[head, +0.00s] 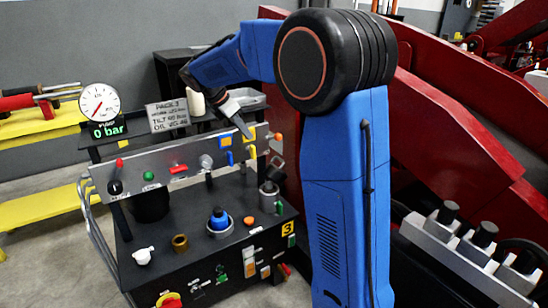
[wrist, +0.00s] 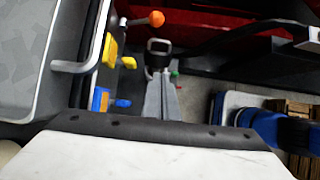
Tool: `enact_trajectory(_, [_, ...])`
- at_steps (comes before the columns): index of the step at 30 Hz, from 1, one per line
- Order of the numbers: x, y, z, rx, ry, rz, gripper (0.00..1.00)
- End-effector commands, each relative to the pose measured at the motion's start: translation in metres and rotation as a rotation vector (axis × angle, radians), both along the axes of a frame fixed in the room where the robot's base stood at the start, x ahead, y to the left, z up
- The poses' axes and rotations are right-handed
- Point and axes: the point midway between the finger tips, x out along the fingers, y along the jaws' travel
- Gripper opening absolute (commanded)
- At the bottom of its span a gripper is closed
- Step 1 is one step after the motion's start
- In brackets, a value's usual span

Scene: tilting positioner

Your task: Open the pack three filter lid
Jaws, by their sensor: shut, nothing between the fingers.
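Pack three is the dark cart with a yellow 3 label (head: 287,228) in the head view. A dark canister with a grey upper part (head: 268,188) stands at the right end of its deck; it looks like the filter, but I cannot be sure. Its dark rim seems to show beyond my fingers in the wrist view (wrist: 158,46). Whether a lid on it is open or closed is not clear. My gripper (head: 247,132) is shut and empty, above the right part of the upright panel, apart from the canister. Its fingers show in the wrist view (wrist: 160,97).
A blue knob (head: 218,218), a brass ring (head: 180,243) and a white fitting (head: 143,256) stand on the deck. Red machinery (head: 450,150) fills the right side.

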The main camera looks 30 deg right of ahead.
Motion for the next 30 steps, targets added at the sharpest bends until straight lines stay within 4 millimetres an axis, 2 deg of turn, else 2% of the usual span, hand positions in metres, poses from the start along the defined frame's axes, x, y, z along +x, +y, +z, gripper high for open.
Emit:
enact_trajectory(24, [0.002,-0.076,-0.123,0.001,0.003,-0.001,0.0])
enact_trajectory(30, [0.003,-0.102,-0.13,0.001,0.0,-0.004,0.0])
